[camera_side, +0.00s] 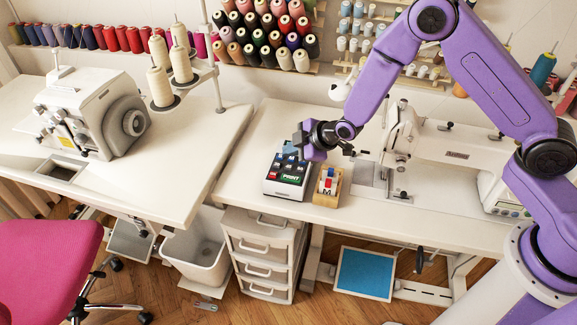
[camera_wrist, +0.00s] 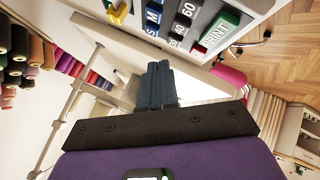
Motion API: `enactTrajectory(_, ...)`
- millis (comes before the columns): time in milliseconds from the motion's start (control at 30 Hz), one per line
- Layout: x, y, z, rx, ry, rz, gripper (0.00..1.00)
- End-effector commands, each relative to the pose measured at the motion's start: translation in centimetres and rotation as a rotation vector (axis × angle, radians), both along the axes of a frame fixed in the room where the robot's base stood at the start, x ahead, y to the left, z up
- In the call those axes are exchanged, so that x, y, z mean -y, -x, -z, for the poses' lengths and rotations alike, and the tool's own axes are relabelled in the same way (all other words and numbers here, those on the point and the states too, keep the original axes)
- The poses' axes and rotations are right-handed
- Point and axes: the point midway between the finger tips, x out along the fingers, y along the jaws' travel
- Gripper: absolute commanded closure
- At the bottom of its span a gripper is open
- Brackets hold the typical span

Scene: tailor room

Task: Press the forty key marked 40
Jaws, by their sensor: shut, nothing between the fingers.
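A light-coloured keypad box (camera_side: 270,190) stands on the sewing table, with several dark keys and a green PRINT key (camera_side: 291,179). The wrist view shows the keypad at the top right, tilted. There, the key marked 40 (camera_wrist: 178,28) lies beside the key marked 60 (camera_wrist: 188,10), near the green PRINT key (camera_wrist: 215,34). My gripper (camera_side: 299,138) is near the back of the keypad in the side view and covers part of it. Its dark fingers (camera_wrist: 159,72) are together and empty, apart from the 40 key in the wrist view.
A small wooden-framed box (camera_side: 327,186) with red and blue parts stands just right of the keypad. A white sewing machine (camera_side: 440,145) is further right. The left table (camera_side: 170,165) holds a serger (camera_side: 95,115). Thread spools (camera_side: 270,35) line the wall.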

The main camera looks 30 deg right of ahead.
Motion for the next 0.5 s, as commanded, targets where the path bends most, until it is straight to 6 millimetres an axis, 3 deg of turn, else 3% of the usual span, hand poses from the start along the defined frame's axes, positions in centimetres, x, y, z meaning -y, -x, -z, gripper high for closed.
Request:
enactTrajectory(233, 0.0, 0.0, -2.0, 0.001, -0.001, 0.001, 1.00)
enactTrajectory(500, 0.0, 0.0, -2.4, 0.000, 0.001, 0.001, 1.00)
